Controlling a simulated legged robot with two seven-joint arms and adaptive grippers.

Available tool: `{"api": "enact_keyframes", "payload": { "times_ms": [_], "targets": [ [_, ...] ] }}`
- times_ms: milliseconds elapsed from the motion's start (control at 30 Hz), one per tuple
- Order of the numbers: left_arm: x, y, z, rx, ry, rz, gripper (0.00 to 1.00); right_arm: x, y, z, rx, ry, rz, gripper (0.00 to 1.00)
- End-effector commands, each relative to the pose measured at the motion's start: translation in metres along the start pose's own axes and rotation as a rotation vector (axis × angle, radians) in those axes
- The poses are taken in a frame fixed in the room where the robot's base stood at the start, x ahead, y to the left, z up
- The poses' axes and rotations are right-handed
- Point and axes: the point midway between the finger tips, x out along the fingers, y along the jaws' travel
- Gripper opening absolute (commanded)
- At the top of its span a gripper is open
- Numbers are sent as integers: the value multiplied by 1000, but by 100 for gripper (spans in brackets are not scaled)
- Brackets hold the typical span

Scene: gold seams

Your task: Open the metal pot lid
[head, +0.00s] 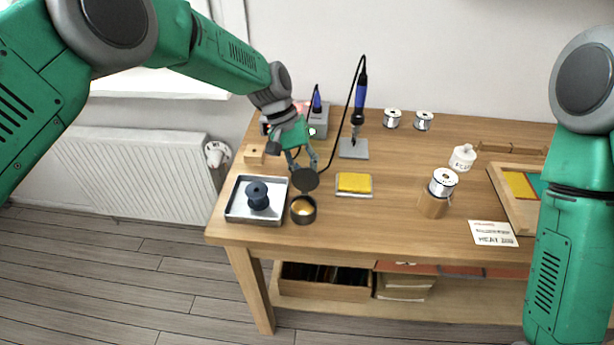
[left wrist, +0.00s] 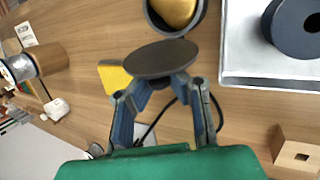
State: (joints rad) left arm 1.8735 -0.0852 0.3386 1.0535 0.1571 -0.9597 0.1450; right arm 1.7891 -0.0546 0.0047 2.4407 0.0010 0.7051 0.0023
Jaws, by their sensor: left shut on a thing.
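The metal pot (head: 303,220) is small, dark and round, and stands uncovered on the table just right of the metal tray. Something golden shows inside it, also in the left wrist view, where the pot (left wrist: 152,20) is at the top edge. The lid (head: 306,181) is a dark flat disc, held in the air and apart from the pot. My left gripper (head: 303,165) is shut on the lid, with its fingers behind the disc in the left wrist view (left wrist: 162,82). The exact grip point is hidden by the disc. My right gripper is out of view.
A metal tray (head: 235,212) with a dark blue spool (head: 257,195) is left of the pot. A yellow sponge (head: 354,183) lies to the right. A soldering iron (head: 359,95) stands behind. A wooden block (head: 254,154) sits at the back left. The table between sponge and front edge is clear.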

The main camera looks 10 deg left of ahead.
Motion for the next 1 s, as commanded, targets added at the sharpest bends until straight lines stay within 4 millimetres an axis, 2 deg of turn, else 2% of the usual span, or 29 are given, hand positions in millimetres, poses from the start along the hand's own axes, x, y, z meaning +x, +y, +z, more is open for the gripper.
{"api": "enact_keyframes", "payload": {
  "times_ms": [33, 200, 700, 733, 800, 1000],
  "targets": [
    [-2, 0, -6, -5, -1, 2, 0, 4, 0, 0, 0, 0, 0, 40],
    [-2, 0, -7, -22, -37, 2, 0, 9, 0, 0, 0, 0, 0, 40],
    [-5, 1, -9, -26, -46, 3, 0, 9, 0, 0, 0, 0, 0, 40],
    [-5, 1, -9, -26, -45, 3, 19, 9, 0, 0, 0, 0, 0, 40],
    [-4, 1, -8, -26, -48, 3, 37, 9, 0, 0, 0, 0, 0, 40],
    [-2, 0, -6, -26, -54, 2, 37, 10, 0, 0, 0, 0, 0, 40]
  ]
}}
